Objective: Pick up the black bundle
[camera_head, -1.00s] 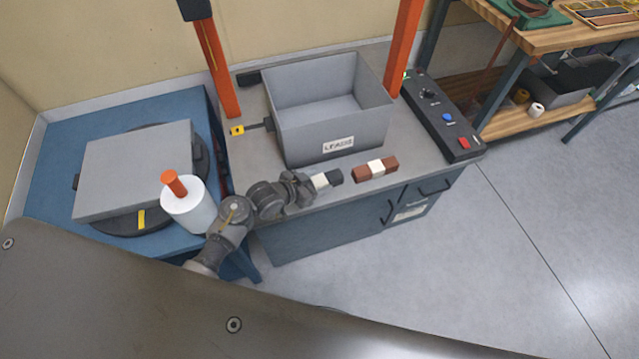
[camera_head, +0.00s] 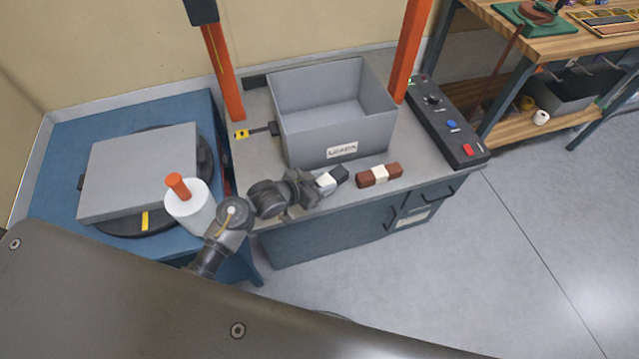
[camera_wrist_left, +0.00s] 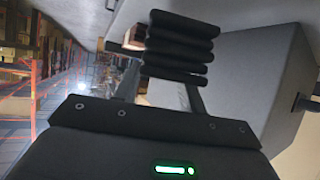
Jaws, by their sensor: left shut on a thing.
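In the left wrist view the bundle shows as several stacked black rods (camera_wrist_left: 181,45) across the fingers. It looks slightly tilted; whether it is clear of the bench top is hard to tell. My right gripper is not in view.
An open grey bin (camera_head: 300,145) with a label stands just behind the bundles. A black control box (camera_head: 447,125) is at the right. Orange posts (camera_head: 222,75) flank the bin. A blue table (camera_head: 75,130) with a grey slab (camera_head: 140,170) and a white cylinder (camera_head: 190,210) is at the left.

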